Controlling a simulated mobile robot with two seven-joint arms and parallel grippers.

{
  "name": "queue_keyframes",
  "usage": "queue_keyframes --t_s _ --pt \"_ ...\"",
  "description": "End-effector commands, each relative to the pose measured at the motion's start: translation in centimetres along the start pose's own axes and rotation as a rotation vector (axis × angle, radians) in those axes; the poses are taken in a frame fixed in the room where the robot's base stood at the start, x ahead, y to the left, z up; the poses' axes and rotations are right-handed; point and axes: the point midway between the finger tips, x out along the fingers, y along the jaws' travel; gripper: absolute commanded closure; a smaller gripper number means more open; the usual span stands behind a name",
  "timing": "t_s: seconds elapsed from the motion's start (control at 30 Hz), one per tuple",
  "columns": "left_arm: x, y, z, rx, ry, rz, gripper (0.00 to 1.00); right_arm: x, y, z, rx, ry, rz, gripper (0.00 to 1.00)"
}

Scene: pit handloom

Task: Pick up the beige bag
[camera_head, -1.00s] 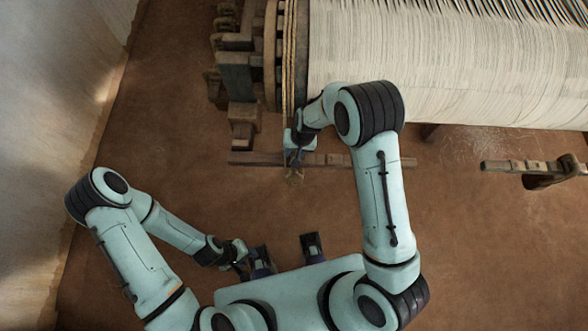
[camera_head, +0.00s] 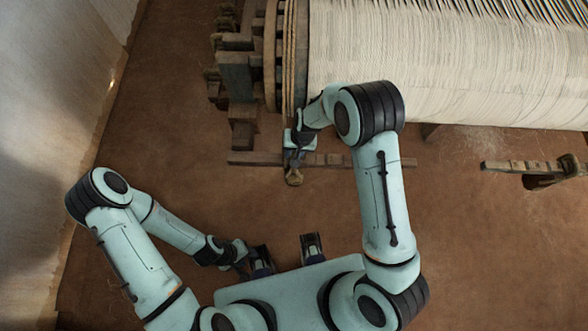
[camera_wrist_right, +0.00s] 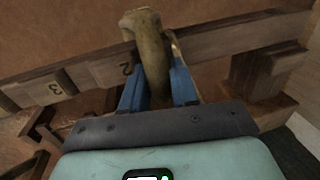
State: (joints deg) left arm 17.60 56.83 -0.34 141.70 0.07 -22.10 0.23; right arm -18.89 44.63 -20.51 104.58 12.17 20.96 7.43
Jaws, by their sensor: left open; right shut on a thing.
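The beige bag (camera_wrist_right: 151,52) is between the two blue fingers of my right gripper (camera_wrist_right: 158,88) in the right wrist view. The fingers are shut on it, and its rounded upper end sticks out past the fingertips. In the head view the bag (camera_head: 294,178) shows as a small tan shape just below my right gripper (camera_head: 294,160), beside a wooden beam. Its lower part is hidden by the gripper in the wrist view. My left gripper (camera_head: 243,267) is open, low in the head view near my base, away from the bag.
A wooden beam with numbered marks (camera_wrist_right: 110,70) lies behind the bag. The loom's large roll of pale threads (camera_head: 440,70) and its wooden frame (camera_head: 237,75) stand at the top. Another wooden piece (camera_head: 530,168) is at the right. Brown floor (camera_head: 160,150) is clear at the left.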

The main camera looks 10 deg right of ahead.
Motion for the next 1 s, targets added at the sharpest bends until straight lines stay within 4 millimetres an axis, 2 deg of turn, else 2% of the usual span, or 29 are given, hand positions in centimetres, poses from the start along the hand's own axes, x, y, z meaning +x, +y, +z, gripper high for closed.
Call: queue_keyframes --t_s 0.73,1.0 --pt "0.0 0.0 0.0 0.000 0.000 0.000 0.57 -0.3 -0.2 -0.1 -0.001 0.004 -0.003 1.00" --pt "-0.1 0.1 0.0 0.000 0.001 0.000 0.57 -1.7 -0.5 -0.1 -0.002 0.004 -0.003 1.00"
